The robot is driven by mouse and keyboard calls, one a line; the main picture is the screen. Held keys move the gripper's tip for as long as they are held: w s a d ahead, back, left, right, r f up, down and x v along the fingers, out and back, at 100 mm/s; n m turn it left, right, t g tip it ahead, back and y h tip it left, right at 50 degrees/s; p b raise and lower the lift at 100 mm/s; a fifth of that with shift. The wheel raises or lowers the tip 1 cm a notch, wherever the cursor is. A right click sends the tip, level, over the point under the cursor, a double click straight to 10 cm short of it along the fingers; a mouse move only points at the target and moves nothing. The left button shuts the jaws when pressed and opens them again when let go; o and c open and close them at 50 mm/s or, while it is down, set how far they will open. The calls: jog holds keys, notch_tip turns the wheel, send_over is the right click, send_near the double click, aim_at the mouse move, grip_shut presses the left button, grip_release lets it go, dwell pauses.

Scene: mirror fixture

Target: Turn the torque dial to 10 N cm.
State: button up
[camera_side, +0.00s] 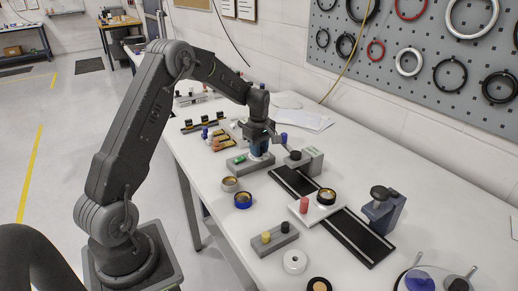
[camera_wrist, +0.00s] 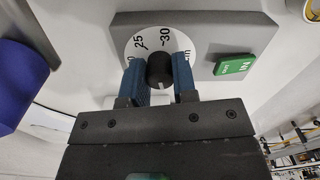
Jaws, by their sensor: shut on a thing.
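The torque dial (camera_wrist: 160,66) is a black round knob on a white scale disc (camera_wrist: 135,48) in the wrist view. The disc shows 25 at upper left and 30 at upper right; its lower part is hidden by my gripper. A pale mark shows on the knob's lower edge, toward my gripper. The disc sits on a grey housing (camera_wrist: 225,33). My gripper (camera_side: 262,150) reaches down over the housing in the side view, where the knob is hidden. Its blue fingers stand on both sides of the knob and are shut on it.
A green switch (camera_wrist: 232,65) marked IN sits right of the dial. A blue object (camera_wrist: 20,85) is at the wrist view's left edge. A dark rail (camera_side: 345,228) runs to the right.

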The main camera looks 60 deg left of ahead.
jog(key=shift+r, duration=0.1)
dwell(0.3)
jog(key=o, duration=0.9)
notch_tip(320, 180, up, 14)
jog(key=shift+f, duration=0.15)
